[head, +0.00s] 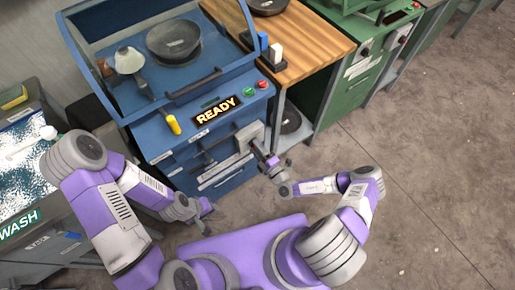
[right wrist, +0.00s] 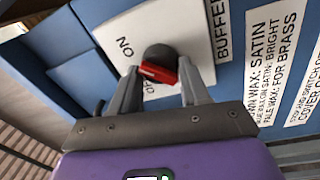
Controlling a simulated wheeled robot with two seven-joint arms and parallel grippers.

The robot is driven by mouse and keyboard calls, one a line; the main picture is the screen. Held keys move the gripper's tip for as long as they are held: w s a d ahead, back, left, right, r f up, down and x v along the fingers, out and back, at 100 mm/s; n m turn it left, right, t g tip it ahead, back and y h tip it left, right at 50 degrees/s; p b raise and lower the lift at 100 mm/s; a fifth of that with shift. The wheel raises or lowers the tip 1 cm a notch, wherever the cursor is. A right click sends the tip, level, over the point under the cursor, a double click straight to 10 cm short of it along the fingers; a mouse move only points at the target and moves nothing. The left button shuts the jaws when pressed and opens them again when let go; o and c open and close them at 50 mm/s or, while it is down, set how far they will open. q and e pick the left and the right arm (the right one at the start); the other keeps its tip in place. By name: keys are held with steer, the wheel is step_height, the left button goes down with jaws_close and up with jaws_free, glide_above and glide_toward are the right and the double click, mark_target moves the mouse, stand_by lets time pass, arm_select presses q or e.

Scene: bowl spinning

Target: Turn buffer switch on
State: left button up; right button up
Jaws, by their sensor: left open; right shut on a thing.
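The buffer switch is a black round knob with a red bar (right wrist: 158,72) on a white plate (right wrist: 190,30), beside a "BUFFER" label. "ON" is printed left of the knob; a partly hidden "OF…" sits just below it. The red bar lies slightly tilted across the picture; I cannot tell which mark it points to. My right gripper (right wrist: 160,88) is shut on the knob, one finger at each side. In the head view the plate (head: 250,131) is on the blue cabinet's front, with my right gripper (head: 256,145) at it. My left gripper (head: 203,212) is open and empty, low beside the cabinet.
The blue cabinet (head: 222,82) carries a "READY" display (head: 216,110), green and red buttons and a dark bowl (head: 174,41) under its hood. A wash station (head: 20,170) stands left. A wooden-topped table (head: 300,45) stands right. The floor at right is clear.

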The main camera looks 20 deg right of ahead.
steer(key=shift+s+f, duration=0.1)
stand_by(0.4)
steer(key=o, duration=1)
steer(key=shift+o, duration=0.2)
steer(key=p+v, duration=0.1)
steer(key=v, duration=0.6)
steer(key=shift+s, duration=0.2)
steer(key=shift+d, duration=0.1)
